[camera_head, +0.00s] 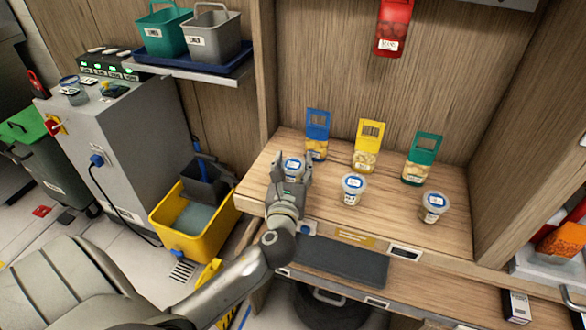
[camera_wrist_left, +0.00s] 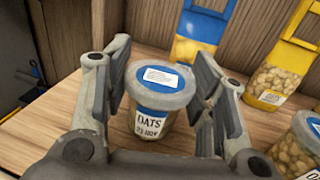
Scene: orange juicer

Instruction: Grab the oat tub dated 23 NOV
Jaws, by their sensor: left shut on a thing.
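A clear tub with a blue lid band and a blue label reading OATS (camera_wrist_left: 152,121) stands upright on the wooden shelf in the left wrist view. The small date line under OATS is blurred but looks like 23 NOV. My left gripper (camera_head: 290,168) has its fingers on either side of this tub and is shut on it. In the head view the tub is partly hidden by the fingers. Two similar tubs stand to the right, one in the middle (camera_head: 353,189) and one farther right (camera_head: 433,207). My right gripper is not in view.
Behind the tubs stand a blue-topped pack (camera_head: 317,134), a yellow-topped pack (camera_head: 367,147) and a green-topped pack (camera_head: 421,158). A red pack (camera_head: 393,28) hangs above. A dark mat (camera_head: 340,262) lies in front. The left shelf wall is close to my gripper.

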